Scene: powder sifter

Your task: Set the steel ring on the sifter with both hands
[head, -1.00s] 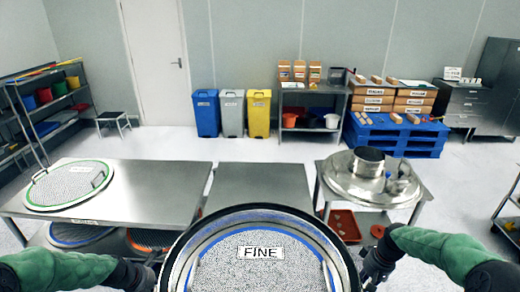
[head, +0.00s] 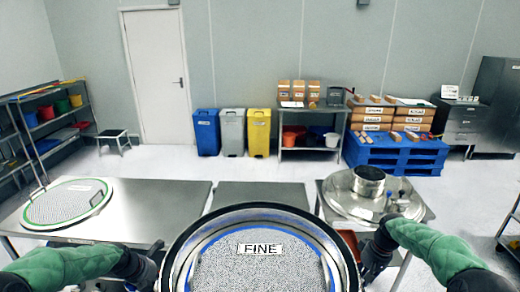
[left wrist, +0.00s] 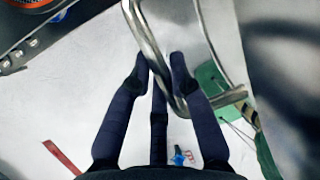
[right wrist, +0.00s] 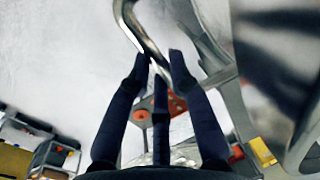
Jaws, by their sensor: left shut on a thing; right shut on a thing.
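The steel ring (head: 192,243) is at the bottom middle of the head view, round and shiny with a dark outer edge. Inside it shows a grey mesh screen (head: 258,272) with a blue edge and a FINE label. The sifter's body under it is hidden; I cannot tell whether the ring touches it. My left gripper (head: 147,272) is at the ring's left side, shut on a bent steel handle (left wrist: 150,45). My right gripper (head: 373,262) is at its right side, shut on the other handle (right wrist: 140,30).
A steel table (head: 150,205) at left holds a green-edged screen (head: 67,203). A lower steel table (head: 262,196) stands beyond the ring. A steel lid with a spout (head: 372,190) sits on the right table. Bins, shelves and a blue pallet (head: 395,155) stand farther back.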

